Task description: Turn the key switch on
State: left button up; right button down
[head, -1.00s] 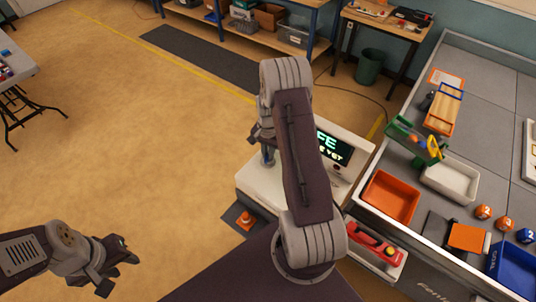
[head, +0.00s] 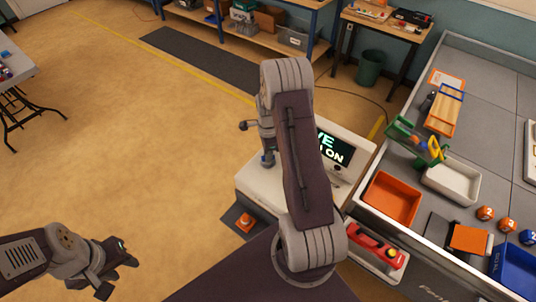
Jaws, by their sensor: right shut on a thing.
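The white console (head: 258,190) stands in front of me, with a lit screen (head: 336,150) whose visible text ends in "VE" and "ON". My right gripper (head: 267,157) points down at the console's top, left of the screen. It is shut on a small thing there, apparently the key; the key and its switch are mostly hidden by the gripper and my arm. My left gripper (head: 116,272) hangs open and empty over the floor at the lower left.
An orange button (head: 245,222) sits on a dark base by the console's near left corner. Floor at left is clear.

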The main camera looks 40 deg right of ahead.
jog(key=shift+w+m, duration=0.1)
jog(key=shift+m, duration=0.5)
jog(key=shift+r, duration=0.1)
jog(key=c, duration=1.4)
grip_release()
jog(key=shift+c, duration=0.2)
jog(key=shift+r, duration=0.25)
notch_tip(320, 180, up, 8)
jog(key=b, duration=0.2)
jog(key=shift+r, duration=0.25)
